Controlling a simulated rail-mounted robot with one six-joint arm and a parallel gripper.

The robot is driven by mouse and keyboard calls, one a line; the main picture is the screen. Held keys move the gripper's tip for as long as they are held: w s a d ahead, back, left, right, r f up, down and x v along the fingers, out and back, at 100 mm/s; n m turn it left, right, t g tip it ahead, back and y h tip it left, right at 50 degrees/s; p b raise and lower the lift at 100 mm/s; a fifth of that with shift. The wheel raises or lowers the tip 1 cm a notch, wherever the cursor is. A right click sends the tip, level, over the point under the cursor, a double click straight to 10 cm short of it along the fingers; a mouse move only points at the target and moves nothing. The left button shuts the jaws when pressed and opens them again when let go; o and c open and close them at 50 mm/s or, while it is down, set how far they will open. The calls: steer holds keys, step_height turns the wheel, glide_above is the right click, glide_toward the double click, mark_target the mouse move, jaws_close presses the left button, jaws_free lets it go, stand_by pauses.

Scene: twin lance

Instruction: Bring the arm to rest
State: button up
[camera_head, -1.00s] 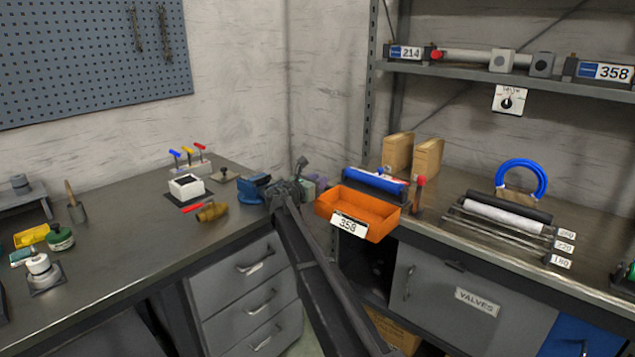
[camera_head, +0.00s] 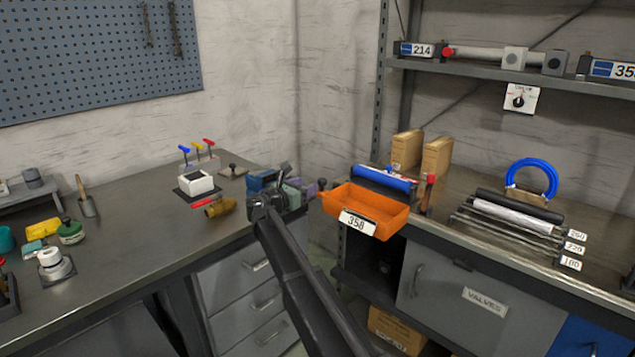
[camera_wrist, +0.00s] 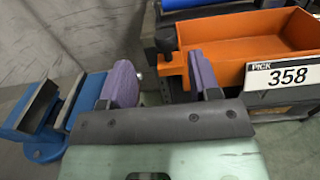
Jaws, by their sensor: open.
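My gripper (camera_head: 312,187) reaches out over the gap at the corner between the left bench and the right bench. In the wrist view its two purple fingers (camera_wrist: 163,82) stand apart with nothing between them. My dark arm runs up to it from the bottom of the head view. The blue vise (camera_head: 262,180) on the left bench is partly hidden behind my gripper; it also shows left of the fingers in the wrist view (camera_wrist: 45,115). The orange bin (camera_head: 366,203) marked 358 is just right of my gripper, at the right bench's front edge, and appears apart from it.
A brass fitting (camera_head: 221,207) and a white box (camera_head: 195,184) lie on the left bench (camera_head: 130,240). A blue roller (camera_head: 385,180) is behind the bin. Rods (camera_head: 515,225) and a blue hose coil (camera_head: 531,180) are farther right. A shelf (camera_head: 500,78) hangs above.

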steer(key=shift+v, duration=0.8)
